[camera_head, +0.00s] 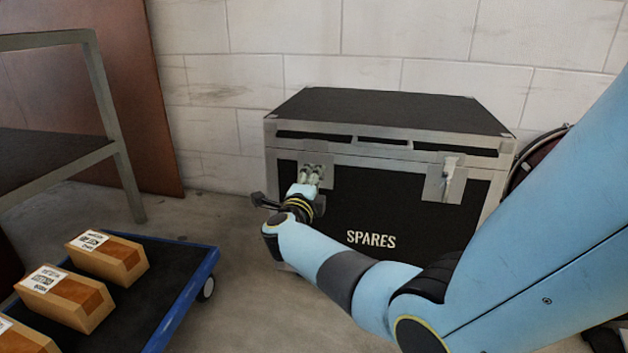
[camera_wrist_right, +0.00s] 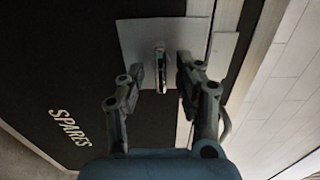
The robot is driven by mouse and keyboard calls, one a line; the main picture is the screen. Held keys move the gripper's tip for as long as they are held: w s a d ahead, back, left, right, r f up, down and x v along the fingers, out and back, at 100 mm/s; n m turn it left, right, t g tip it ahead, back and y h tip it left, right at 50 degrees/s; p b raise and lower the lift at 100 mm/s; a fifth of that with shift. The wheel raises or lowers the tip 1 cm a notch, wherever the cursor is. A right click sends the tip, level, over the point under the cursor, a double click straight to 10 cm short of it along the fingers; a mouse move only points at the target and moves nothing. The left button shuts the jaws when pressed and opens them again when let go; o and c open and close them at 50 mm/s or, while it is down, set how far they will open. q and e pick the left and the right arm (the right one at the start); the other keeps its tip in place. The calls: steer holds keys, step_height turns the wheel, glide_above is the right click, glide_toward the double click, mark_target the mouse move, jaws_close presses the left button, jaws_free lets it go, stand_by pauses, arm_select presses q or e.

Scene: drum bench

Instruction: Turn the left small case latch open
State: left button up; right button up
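The black case (camera_head: 400,205) with metal edges and the word SPARES stands against the wall. Its left small latch, a metal plate (camera_wrist_right: 140,40) with a raised turn piece (camera_wrist_right: 160,68), shows in the right wrist view. In the head view my right gripper (camera_head: 312,172) covers most of this latch. In the right wrist view the fingers of my right gripper (camera_wrist_right: 160,78) are open, one on each side of the turn piece, with gaps visible. Whether the tips touch the plate I cannot tell. The right latch (camera_head: 447,178) is uncovered. My left gripper is out of view.
A blue-edged cart (camera_head: 185,300) with several cardboard boxes (camera_head: 107,258) stands at the lower left. A metal shelf frame (camera_head: 115,120) is behind it. A round dark-red drum (camera_head: 535,160) shows partly at the right. The floor between cart and case is clear.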

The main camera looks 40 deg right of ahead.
steer(key=v, duration=1.1)
steer(key=shift+s+a, duration=0.2)
steer(key=shift+s, duration=0.05)
